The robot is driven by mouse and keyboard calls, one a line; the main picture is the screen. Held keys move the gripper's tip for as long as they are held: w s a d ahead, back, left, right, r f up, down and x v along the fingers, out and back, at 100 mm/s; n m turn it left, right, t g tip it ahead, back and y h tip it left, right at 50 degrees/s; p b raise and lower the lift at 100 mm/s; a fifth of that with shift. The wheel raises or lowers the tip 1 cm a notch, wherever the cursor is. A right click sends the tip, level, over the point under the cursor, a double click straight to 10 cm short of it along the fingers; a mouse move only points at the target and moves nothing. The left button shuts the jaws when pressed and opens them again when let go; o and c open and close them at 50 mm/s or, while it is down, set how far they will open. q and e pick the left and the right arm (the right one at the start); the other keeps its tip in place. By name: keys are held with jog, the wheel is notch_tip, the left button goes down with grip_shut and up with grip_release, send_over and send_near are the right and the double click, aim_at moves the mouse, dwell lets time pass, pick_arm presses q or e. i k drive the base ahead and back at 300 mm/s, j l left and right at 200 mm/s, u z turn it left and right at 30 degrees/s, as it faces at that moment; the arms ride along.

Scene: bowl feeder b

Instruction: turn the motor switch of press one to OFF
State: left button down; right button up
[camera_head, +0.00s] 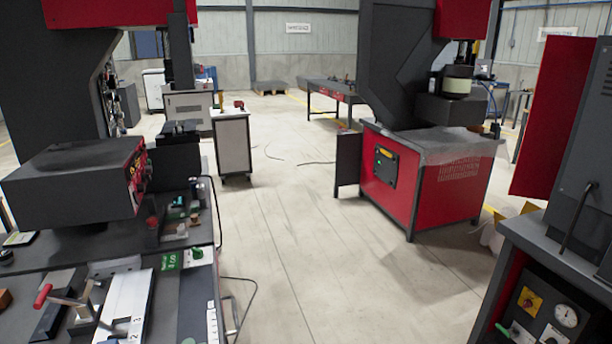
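I cannot read which machine is press one. A large black and red press (45,70) stands at the left, with a dark box (75,185) whose red front carries small controls. A green knob (197,253) sits beside a green label on the bench below it. A red machine (440,190) at the centre right has a dark panel (385,166) with a yellow-marked switch. A dark panel at the lower right carries a red and yellow rotary switch (530,302) and a round gauge (566,315). Switch positions are too small to read. Neither of my grippers is in view.
A bench (200,300) with a red-handled lever (43,296) and white scales fills the lower left. A white cabinet (232,145) and a dark table (335,91) stand farther back. The floor (300,240) between the machines is mostly clear, with thin cables on it.

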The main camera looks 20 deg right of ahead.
aim_at(527, 303)
jog(key=l+z, duration=0.1)
jog(key=z, duration=0.3)
jog(key=l+z, duration=0.1)
jog(key=z, duration=0.3)
jog(key=i+z, duration=0.1)
jog(key=z, duration=0.3)
jog(key=l+z, duration=0.15)
jog(key=z, duration=0.25)
jog(key=i+z, duration=0.1)
jog(key=z, duration=0.35)
